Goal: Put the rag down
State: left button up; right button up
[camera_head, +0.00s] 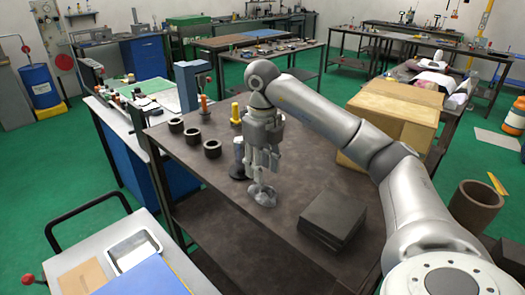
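My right gripper (264,176) reaches down over the dark table (215,186) near the middle of the view. Its fingers point at a grey rounded metal piece (263,194) on the table top. I cannot tell whether they touch it or whether the gripper is open or shut. A grey upright cylinder (239,152) with a dark base stands just left of the gripper. I cannot make out a rag in the gripper or on this table. My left gripper is out of view.
Several dark rings (193,136) stand at the table's left. Orange (204,105) and yellow (235,112) upright pieces stand behind. A stack of dark plates (332,218) lies right front, a cardboard box (398,115) behind my arm.

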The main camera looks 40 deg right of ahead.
aim_at(263, 185)
jog(key=shift+r+p, duration=0.55)
jog(key=shift+r, duration=2.25)
